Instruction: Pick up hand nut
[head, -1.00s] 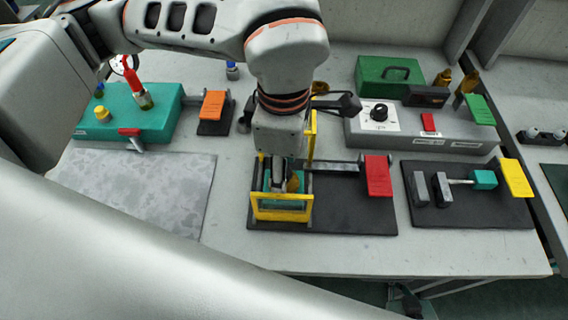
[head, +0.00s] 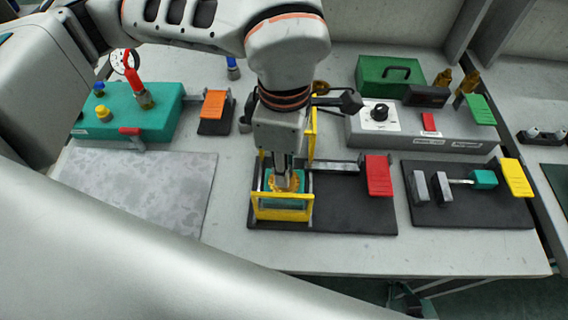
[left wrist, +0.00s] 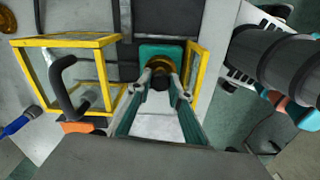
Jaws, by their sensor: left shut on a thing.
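The hand nut looks like a brass-coloured ring (head: 272,185) on a teal block inside a yellow-edged guard frame (head: 283,214). My left gripper (head: 285,184) reaches straight down into the frame and is shut on the nut, whose rim shows around the fingertips. In the left wrist view the brass nut (left wrist: 160,57) lies at the fingertips (left wrist: 160,76), over the teal block (left wrist: 147,51). The fingers hide part of the nut. I cannot tell whether it still touches the block. My right gripper is not in view.
Yellow guard bars stand close around the left gripper. A black mat (head: 345,213) carries a red tag (head: 378,174). To the right are a grey control box (head: 385,133) and a mat with a yellow tag (head: 516,177). A teal unit (head: 120,122) stands at left; the patterned mat (head: 140,185) is bare.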

